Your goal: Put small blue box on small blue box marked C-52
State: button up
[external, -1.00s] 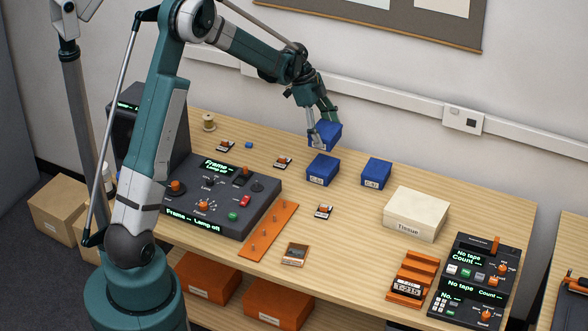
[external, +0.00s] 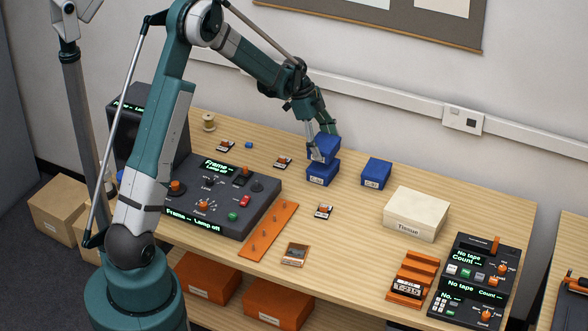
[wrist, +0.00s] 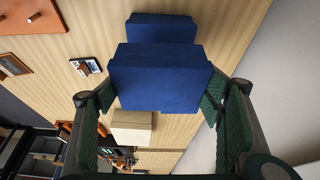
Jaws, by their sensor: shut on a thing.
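My gripper (external: 323,144) is shut on a small blue box (external: 326,152), which fills the middle of the wrist view (wrist: 160,80) between my fingers. In the external view the held box is right over another small blue box (external: 321,175) with a white label. They look very close or touching; I cannot tell whether any gap is left. A second labelled blue box (external: 376,173) stands apart to the right on the table. The label writing is too small to read surely. A blue box (wrist: 160,28) shows partly behind the held one in the wrist view.
A cream tissue box (external: 415,214) stands to the right. A dark control panel (external: 222,197) and an orange pegged strip (external: 268,230) lie to the left and front. Small slide-like items are scattered nearby.

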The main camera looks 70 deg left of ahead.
jog(key=shift+f, duration=0.25)
jog(key=shift+f, duration=1.9)
jog(key=shift+f+b, duration=0.15)
jog(key=shift+b, duration=0.15)
jog(key=o, duration=1)
jog(key=p+v, duration=0.1)
jog(key=v, duration=1.1)
jog(key=shift+r, duration=0.2)
